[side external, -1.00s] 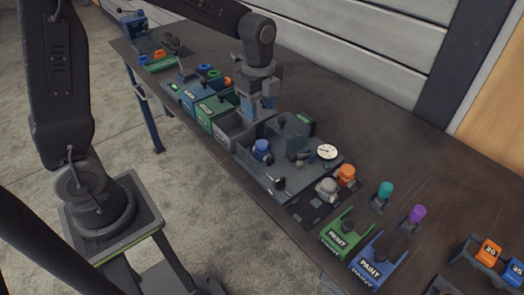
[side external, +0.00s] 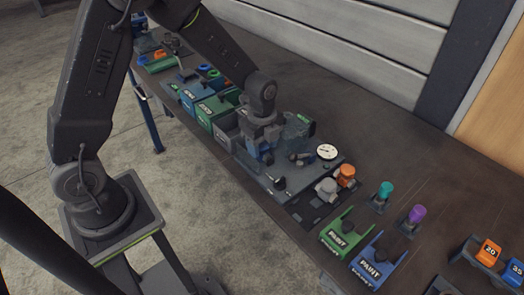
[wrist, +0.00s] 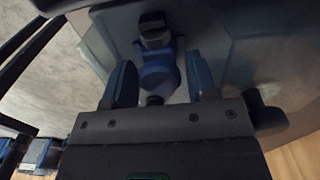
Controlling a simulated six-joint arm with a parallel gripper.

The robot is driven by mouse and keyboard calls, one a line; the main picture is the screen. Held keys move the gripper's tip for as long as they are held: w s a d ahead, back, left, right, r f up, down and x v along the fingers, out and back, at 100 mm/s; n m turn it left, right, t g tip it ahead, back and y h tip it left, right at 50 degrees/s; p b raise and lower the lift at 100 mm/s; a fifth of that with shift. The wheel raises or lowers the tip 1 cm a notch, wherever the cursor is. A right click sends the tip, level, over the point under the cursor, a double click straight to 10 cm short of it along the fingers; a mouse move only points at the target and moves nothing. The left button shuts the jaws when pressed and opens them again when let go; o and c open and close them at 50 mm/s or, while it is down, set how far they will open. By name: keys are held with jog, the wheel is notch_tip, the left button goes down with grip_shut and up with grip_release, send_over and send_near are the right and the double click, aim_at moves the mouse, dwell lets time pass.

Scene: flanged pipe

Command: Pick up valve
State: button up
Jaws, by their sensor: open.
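In the wrist view, a blue valve-like fitting with a dark block-shaped top (wrist: 158,72) stands between the two blue fingers of my gripper (wrist: 161,84). The fingers are apart, one on each side of it, with gaps visible. In the side external view, my gripper (side external: 262,152) is low over the left part of the dark grey plate (side external: 256,178) and mostly hides the fitting. I cannot tell the exact height of the fingertips against it.
On the plate, a white round gauge (side external: 327,152) and small dark fittings (side external: 300,157) stand right of my gripper. A grey fitting (side external: 326,187) and an orange-topped one (side external: 346,173) are farther right. Green and blue bins (side external: 204,110) stand left. The table behind is clear.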

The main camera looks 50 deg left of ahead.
jog(key=shift+f, duration=0.8)
jog(key=shift+c, duration=0.3)
jog(key=c, duration=0.8)
jog(key=shift+o, duration=0.2)
jog(key=shift+r, duration=0.1)
